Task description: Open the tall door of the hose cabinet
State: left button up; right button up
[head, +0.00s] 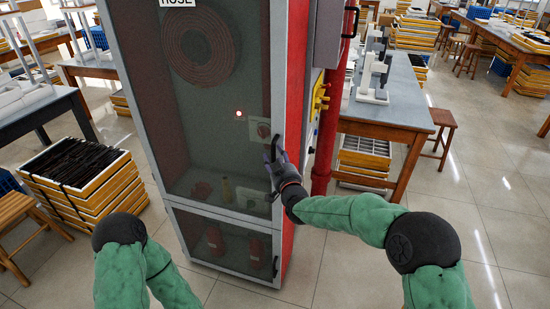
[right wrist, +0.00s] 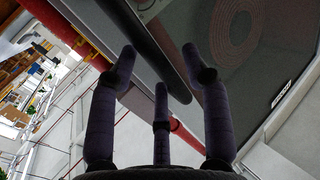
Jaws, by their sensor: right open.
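The hose cabinet (head: 285,60) is a tall grey-framed red box in the middle of the head view. Its tall door (head: 205,130) has a dark see-through panel, with a coiled hose behind it, and looks shut. My right gripper (head: 272,165) is at the right edge of this door, over its handle, which it mostly hides. In the right wrist view the dark bar handle (right wrist: 160,50) runs between the open fingers of the right gripper (right wrist: 160,75). I cannot tell whether they touch it. My left gripper is out of view.
A lower door (head: 222,243) with red extinguishers behind it has its own dark handle (head: 275,267). A red pipe (head: 328,130) stands right of the cabinet, near a workbench (head: 395,105). Stacked trays (head: 85,180) stand at left. The floor at lower right is clear.

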jog(key=shift+w+a, duration=0.2)
jog(key=shift+w, duration=0.45)
jog(key=shift+c, duration=0.3)
grip_shut()
